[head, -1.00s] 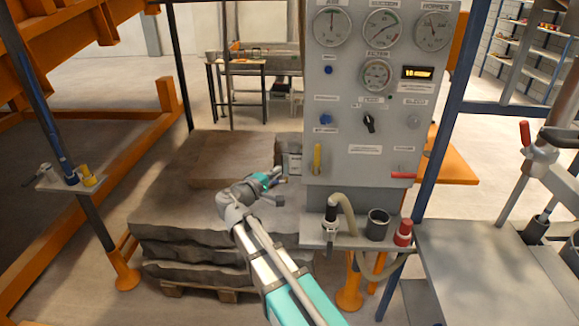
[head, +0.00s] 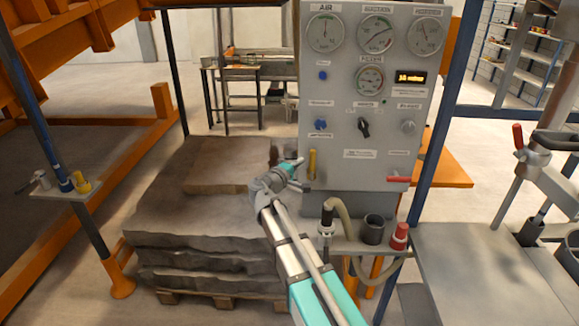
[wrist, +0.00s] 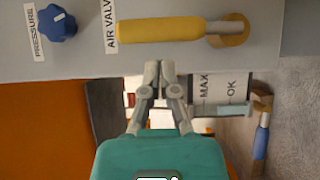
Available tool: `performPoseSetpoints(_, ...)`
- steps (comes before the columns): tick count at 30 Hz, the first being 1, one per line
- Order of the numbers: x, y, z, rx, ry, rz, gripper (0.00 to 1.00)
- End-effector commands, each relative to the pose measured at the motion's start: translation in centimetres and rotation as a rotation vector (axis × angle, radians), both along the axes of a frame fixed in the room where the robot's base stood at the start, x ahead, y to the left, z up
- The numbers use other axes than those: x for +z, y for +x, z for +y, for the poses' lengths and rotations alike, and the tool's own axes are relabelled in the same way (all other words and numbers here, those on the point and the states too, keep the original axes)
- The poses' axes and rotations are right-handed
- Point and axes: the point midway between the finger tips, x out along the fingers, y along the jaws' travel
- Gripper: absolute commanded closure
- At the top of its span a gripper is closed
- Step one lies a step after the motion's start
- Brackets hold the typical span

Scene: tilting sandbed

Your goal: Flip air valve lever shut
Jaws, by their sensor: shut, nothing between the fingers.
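The air valve lever (head: 312,163) has a yellow handle and stands upright on the lower left of the grey control panel (head: 345,185). In the wrist view the yellow lever (wrist: 160,30) lies level across the top, with its round yellow pivot at the right end and an AIR VALVE label, partly cut off, at its left. My gripper (head: 301,162) is just left of the lever in the head view. In the wrist view its grey fingertips (wrist: 158,66) are together and empty, just below the handle. A narrow gap shows between them and the handle.
A blue knob (head: 320,124), a black selector (head: 364,127) and a red handle (head: 398,179) sit on the panel. A hose, a dark cup (head: 373,229) and a red-capped object (head: 399,237) stand below. Stacked slabs (head: 205,225) lie left of the panel.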

Motion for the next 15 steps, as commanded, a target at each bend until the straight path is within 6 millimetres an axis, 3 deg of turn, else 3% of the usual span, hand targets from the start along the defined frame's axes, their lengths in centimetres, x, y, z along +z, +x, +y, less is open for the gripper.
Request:
performPoseSetpoints(5,0.0,0.02,-1.12,-0.001,0.0,0.0,1.0)
performPoseSetpoints(15,0.0,0.07,-1.31,0.0,0.0,0.0,1.0)
